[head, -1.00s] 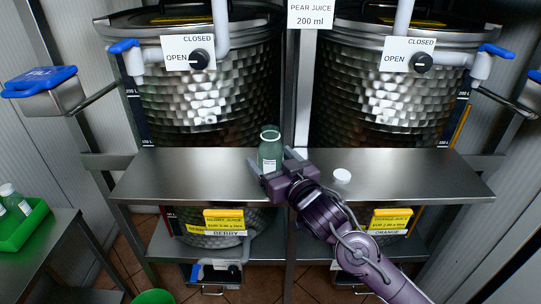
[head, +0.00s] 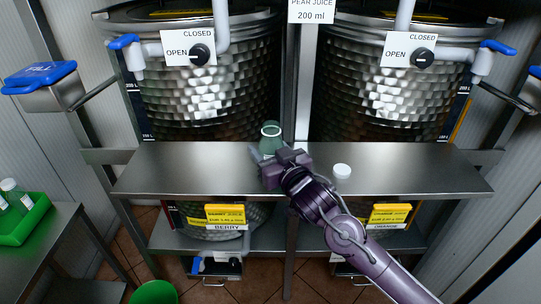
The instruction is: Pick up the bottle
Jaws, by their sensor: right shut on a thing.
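A green glass bottle (head: 270,136) without a cap on it stands upright at the middle of the steel shelf (head: 190,170), in front of the gap between two tanks. My right gripper (head: 267,157) comes in from the lower right and is shut on the bottle. The gripper's body hides the bottle's lower part, so I cannot tell whether its base touches the shelf. A small white cap (head: 342,171) lies on the shelf to the right of the gripper. My left gripper is not in view.
Two large dimpled steel tanks (head: 210,95) (head: 385,95) stand behind the shelf. A green tray (head: 37,224) with small bottles (head: 16,195) sits on a side table at the left. A green bin (head: 154,293) is on the floor. The shelf's left side is clear.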

